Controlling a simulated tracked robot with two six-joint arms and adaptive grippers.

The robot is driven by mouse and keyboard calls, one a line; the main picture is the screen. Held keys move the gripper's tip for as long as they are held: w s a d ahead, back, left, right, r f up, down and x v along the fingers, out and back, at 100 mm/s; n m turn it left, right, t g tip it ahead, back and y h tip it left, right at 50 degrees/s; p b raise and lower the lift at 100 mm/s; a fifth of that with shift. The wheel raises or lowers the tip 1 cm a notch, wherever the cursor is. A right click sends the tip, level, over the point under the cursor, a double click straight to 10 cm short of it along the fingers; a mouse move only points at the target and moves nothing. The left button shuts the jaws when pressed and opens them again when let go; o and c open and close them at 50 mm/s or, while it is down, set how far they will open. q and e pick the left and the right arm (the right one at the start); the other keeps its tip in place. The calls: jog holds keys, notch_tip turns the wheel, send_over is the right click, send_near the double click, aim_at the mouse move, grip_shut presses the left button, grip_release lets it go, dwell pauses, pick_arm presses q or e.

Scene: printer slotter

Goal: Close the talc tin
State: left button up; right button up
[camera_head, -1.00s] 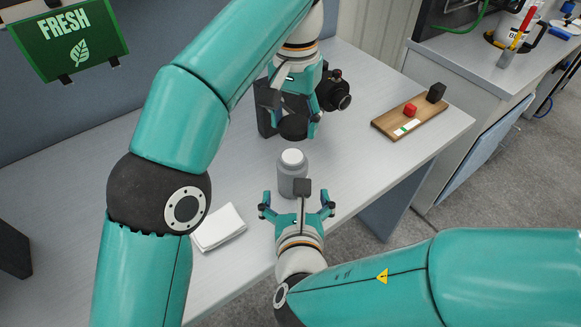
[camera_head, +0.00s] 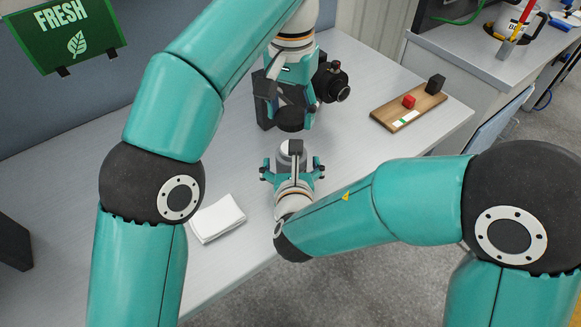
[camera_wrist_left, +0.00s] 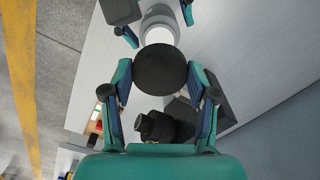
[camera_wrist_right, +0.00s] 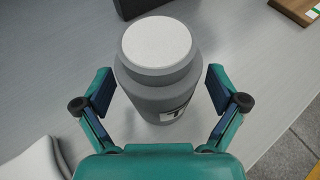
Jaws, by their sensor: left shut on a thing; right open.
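The talc tin is a grey round bottle with a white top (camera_wrist_right: 158,45); its grey body (camera_wrist_right: 150,95) stands upright on the table in the right wrist view. My right gripper (camera_wrist_right: 160,90) is open, its fingers on both sides of the tin with visible gaps. In the head view the right gripper (camera_head: 292,168) largely hides the tin. A black round lid (camera_wrist_left: 160,70) is held by my left gripper (camera_wrist_left: 159,86), shut on its sides. In the head view the lid (camera_head: 290,119) is above and beyond the tin, apart from it.
A black camera (camera_head: 331,82) and a dark box (camera_head: 264,112) stand behind the left gripper. A white folded stack (camera_head: 217,218) lies front left.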

aim_at(291, 131)
jog(key=shift+x, duration=1.1)
jog(key=shift+c, duration=0.3)
jog(key=c, duration=1.7)
pick_arm(q)
jog(key=shift+s+f, duration=0.1)
jog(key=shift+f, duration=2.35)
pick_arm(e)
jog(key=shift+c, duration=0.2)
pick_arm(q)
jog(key=shift+f, duration=0.85)
jog(key=shift+f, duration=0.6)
jog(key=o, duration=0.7)
pick_arm(e)
grip_shut()
